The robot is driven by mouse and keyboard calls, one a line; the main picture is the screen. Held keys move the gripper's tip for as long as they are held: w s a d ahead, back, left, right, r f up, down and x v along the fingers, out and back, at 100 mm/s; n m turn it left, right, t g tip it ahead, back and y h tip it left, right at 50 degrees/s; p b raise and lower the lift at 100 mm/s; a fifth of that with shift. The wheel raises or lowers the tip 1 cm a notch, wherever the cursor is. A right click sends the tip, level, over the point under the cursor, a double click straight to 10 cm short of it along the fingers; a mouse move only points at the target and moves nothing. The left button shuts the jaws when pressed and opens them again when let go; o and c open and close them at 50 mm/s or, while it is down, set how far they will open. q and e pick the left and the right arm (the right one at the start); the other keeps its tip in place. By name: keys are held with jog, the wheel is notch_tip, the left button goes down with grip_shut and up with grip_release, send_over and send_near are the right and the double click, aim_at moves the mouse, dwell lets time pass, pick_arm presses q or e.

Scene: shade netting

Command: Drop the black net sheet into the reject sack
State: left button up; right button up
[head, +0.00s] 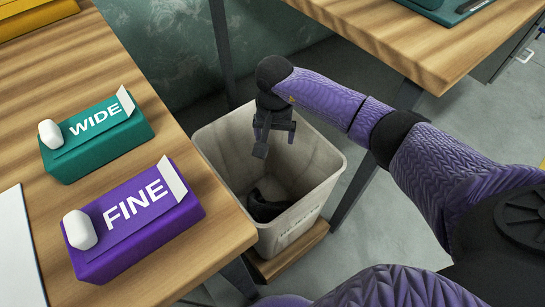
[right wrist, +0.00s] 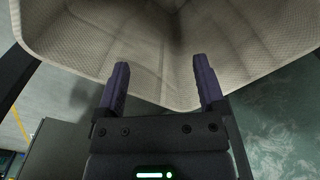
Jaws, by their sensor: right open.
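The reject sack (head: 315,190) is a pale, open-topped woven bin on a low wooden base between the two tables. A black crumpled thing, which looks like the black net sheet (head: 268,208), lies inside it at the bottom. My right gripper (head: 274,146) is above the sack's mouth, pointing down, open and empty. In the right wrist view its two fingers (right wrist: 162,90) stand apart with nothing between them, and the sack's pale wall (right wrist: 130,40) fills the upper part. The black sheet does not show in that view. My left gripper is not in view.
A green WIDE box (head: 98,150) and a purple FINE box (head: 150,228) stand on the left wooden table (head: 75,75). A white sheet (head: 14,250) lies at its left edge. Another wooden table (head: 420,45) is at the upper right, behind my right arm.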

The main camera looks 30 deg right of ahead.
jog(key=shift+o, duration=0.2)
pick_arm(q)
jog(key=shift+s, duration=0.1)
pick_arm(e)
jog(key=shift+o, duration=0.5)
pick_arm(q)
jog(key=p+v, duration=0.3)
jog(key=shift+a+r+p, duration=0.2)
jog(key=shift+p, duration=0.1)
pick_arm(e)
notch_tip(320, 180, up, 6)
jog(key=shift+f, duration=0.25)
pick_arm(q)
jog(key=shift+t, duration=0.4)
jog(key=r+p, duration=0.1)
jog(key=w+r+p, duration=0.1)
jog(key=p, duration=0.1)
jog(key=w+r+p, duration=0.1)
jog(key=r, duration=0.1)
pick_arm(e)
notch_tip(320, 180, up, 10)
jog(key=shift+s+a, duration=0.15)
jog(key=shift+s, duration=0.05)
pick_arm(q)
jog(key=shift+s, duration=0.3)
